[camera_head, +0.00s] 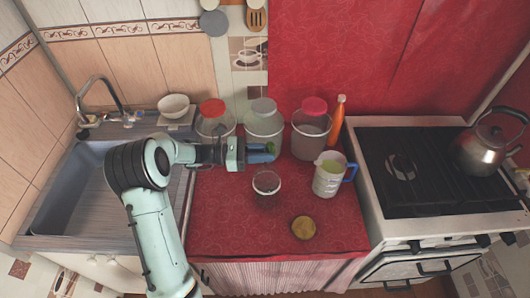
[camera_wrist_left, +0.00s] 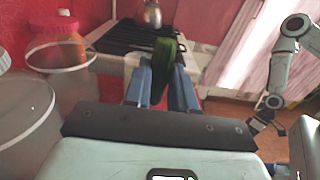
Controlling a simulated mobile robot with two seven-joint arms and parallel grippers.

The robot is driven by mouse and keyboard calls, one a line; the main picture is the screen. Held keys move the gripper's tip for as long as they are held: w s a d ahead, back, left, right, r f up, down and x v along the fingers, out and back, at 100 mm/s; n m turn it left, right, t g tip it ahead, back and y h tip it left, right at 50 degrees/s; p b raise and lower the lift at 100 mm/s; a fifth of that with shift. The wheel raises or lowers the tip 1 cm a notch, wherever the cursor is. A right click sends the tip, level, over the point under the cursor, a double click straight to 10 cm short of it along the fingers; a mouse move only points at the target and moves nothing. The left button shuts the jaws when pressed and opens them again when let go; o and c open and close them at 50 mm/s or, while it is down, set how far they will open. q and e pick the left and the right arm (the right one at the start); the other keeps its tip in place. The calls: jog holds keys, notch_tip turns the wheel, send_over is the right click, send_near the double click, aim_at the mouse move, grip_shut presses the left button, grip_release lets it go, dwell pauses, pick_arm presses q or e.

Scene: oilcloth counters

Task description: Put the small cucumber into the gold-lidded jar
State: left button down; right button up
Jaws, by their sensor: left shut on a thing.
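My left gripper (camera_head: 266,153) is shut on the small green cucumber (camera_wrist_left: 165,55), holding it above the red counter in front of the big jars. In the left wrist view the cucumber stands up between the blue fingers (camera_wrist_left: 161,90); in the head view it is mostly hidden. A small open glass jar (camera_head: 266,188) with a pale rim stands on the cloth just below the gripper in the picture. A round gold lid (camera_head: 303,227) lies to its lower right. My right gripper (camera_wrist_left: 264,124) shows small and dark at the right of the wrist view; its jaws are unclear.
Large jars with red (camera_head: 212,107), grey (camera_head: 263,106) and pink (camera_head: 314,105) lids line the back. An orange bottle (camera_head: 337,122) and a measuring jug (camera_head: 327,180) stand to the right, near the stove (camera_head: 425,165). The front left cloth is clear.

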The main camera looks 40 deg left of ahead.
pick_arm(q)
jog(key=shift+f+b, duration=1.9)
jog(key=shift+f, duration=1.9)
pick_arm(e)
jog(key=shift+s+f, duration=0.5)
jog(key=shift+f, duration=0.35)
jog(key=shift+s+f, duration=0.5)
jog(key=shift+f, duration=0.3)
jog(key=shift+s+f, duration=0.5)
jog(key=shift+f, duration=0.35)
pick_arm(q)
jog(key=c, duration=0.8)
grip_release()
jog(key=shift+c, duration=0.2)
jog(key=v, duration=1.3)
jog(key=shift+b, duration=0.4)
pick_arm(e)
jog(key=shift+s+f, duration=0.2)
jog(key=shift+f, duration=0.25)
pick_arm(q)
jog(key=shift+a, duration=0.1)
